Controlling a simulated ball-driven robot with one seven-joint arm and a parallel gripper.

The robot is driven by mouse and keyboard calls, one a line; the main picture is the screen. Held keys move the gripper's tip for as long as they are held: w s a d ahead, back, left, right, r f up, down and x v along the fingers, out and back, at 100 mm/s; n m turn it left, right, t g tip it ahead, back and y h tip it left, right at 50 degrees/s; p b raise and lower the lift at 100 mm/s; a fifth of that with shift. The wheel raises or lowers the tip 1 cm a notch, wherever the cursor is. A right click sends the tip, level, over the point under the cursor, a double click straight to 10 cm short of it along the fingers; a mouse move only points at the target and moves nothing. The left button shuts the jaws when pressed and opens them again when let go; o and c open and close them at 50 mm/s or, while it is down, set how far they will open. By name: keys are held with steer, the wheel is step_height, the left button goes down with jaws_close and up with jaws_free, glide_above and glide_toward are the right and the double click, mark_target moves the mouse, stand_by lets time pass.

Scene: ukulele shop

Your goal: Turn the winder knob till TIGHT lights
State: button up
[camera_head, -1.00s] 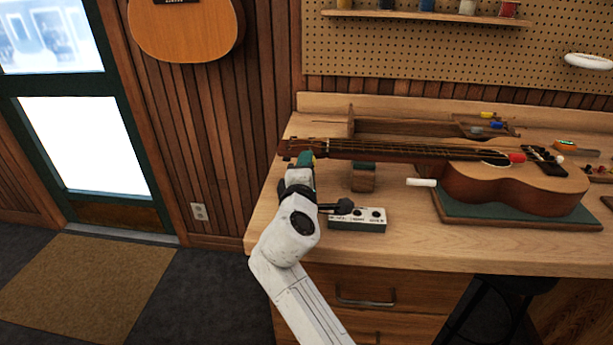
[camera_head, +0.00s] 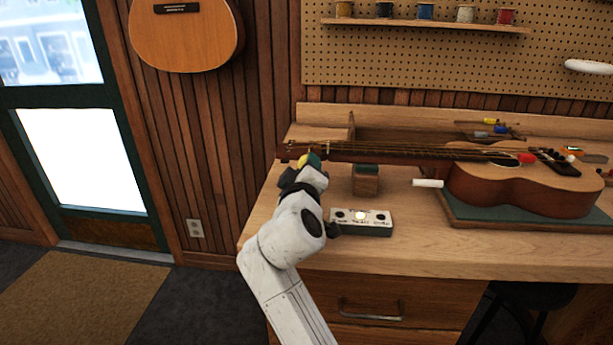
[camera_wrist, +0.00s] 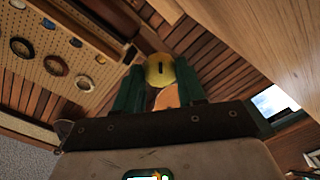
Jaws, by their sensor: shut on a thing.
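The yellow winder knob (camera_wrist: 160,71) sits between the green fingers of my gripper (camera_wrist: 158,82) in the wrist view, which are shut on it. In the head view the yellow knob (camera_head: 303,160) shows at my gripper (camera_head: 310,160), just below the ukulele's headstock (camera_head: 292,148). The ukulele (camera_head: 525,183) lies on its back with its neck pointing left. A small box with three round lamps (camera_head: 372,231) stands on the bench right of my arm. Its middle lamp (camera_head: 361,215) glows pale yellow; the outer two look dark. The small lettering is hard to read.
A block (camera_head: 365,183) stands under the ukulele's neck, and a green mat (camera_head: 470,213) lies under its body. A white rod (camera_head: 428,183) lies near the body. The bench front (camera_head: 450,250) is clear. A drawer handle (camera_head: 371,309) sticks out below.

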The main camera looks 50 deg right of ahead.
steer(key=shift+f+m, duration=0.2)
steer(key=shift+m, duration=0.1)
steer(key=o, duration=0.8)
steer(key=shift+r, duration=0.1)
steer(key=v, duration=1.1)
